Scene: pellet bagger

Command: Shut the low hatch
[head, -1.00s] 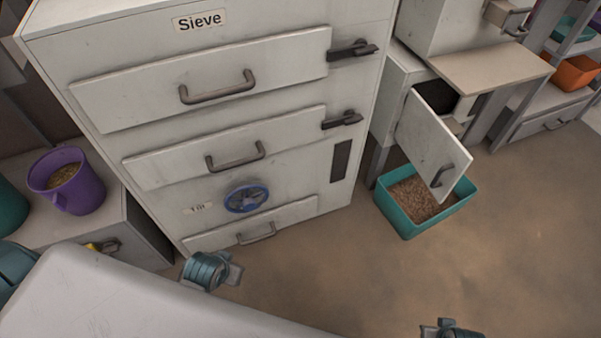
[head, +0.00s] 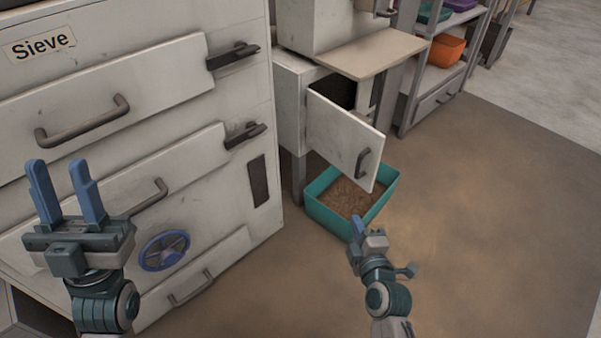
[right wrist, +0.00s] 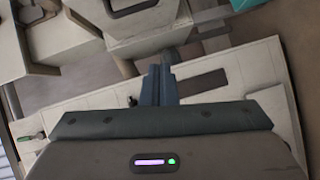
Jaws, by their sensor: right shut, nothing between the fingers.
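The low hatch (head: 340,136) is a white door with a dark handle (head: 362,162). It stands open on the low white cabinet (head: 289,97), swung out over a teal bin, with the dark opening (head: 336,90) showing behind it. My right gripper (head: 358,226) is shut and empty, in front of the bin and below the hatch. Its closed blue fingers (right wrist: 158,84) show in the right wrist view. My left gripper (head: 68,190) is open and empty in front of the Sieve cabinet, far left of the hatch.
The teal bin (head: 312,203) with brown pellets stands on the floor under the hatch. The Sieve cabinet (head: 225,190) with drawers and a blue wheel (head: 165,250) fills the left. A beige shelf (head: 369,53) juts out above the hatch. The floor to the right is clear.

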